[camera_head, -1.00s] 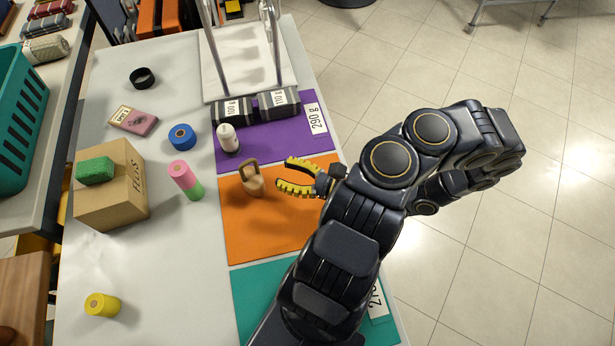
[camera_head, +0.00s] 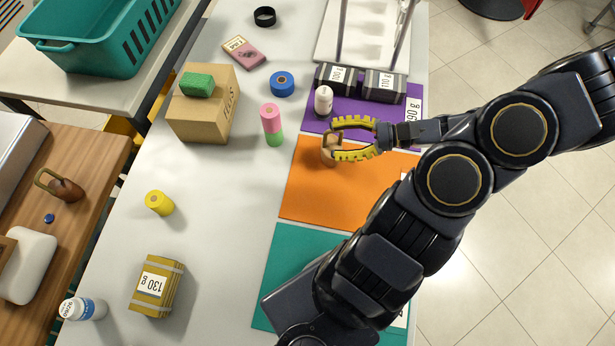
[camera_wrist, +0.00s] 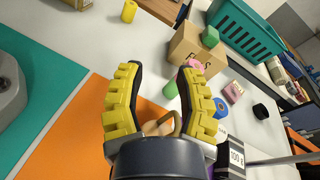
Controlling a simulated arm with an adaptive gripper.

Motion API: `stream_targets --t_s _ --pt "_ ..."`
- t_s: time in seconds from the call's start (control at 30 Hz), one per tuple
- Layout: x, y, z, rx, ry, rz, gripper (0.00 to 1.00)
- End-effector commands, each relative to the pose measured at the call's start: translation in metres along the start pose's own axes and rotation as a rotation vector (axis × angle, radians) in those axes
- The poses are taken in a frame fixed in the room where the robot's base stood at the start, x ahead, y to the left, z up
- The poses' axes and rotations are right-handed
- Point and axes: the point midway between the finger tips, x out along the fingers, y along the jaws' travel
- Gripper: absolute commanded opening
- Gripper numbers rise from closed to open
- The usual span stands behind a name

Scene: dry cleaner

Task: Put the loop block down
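The loop block (camera_head: 328,157) is light wood with a loop on top. It stands on the orange mat (camera_head: 345,190), near the mat's upper left part. My gripper (camera_head: 335,140) has yellow ribbed fingers spread apart, one on each side of the block's loop in the head view. In the wrist view the fingers of my gripper (camera_wrist: 160,75) are wide apart, and the block (camera_wrist: 158,127) shows low between them, partly hidden by the gripper's body. I cannot tell whether a finger touches it.
A white bottle (camera_head: 323,100) and dark weights (camera_head: 384,87) stand on the purple mat just behind. A pink and green cylinder (camera_head: 271,125) is to the left. A darker looped piece (camera_head: 62,186) sits on the wooden bench. The teal mat (camera_head: 285,255) lies in front.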

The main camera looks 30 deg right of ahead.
Motion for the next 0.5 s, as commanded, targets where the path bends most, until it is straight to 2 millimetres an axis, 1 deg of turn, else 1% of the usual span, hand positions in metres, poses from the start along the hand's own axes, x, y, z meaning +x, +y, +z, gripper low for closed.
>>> stream_targets --t_s 0.03,0.1,0.23,0.3,0.4,0.5 --pt "0.014 -0.002 0.018 -0.078 0.009 0.132 0.34" --pt "0.029 0.002 0.038 -0.167 0.017 0.294 0.34" --pt "0.052 0.016 0.074 -0.336 0.038 0.581 0.34" --pt "0.059 0.026 0.090 -0.430 0.056 0.729 0.34" --pt "0.065 0.040 0.113 -0.570 0.088 0.927 0.34" --pt "0.065 0.054 0.133 -0.713 0.126 1.109 0.34"
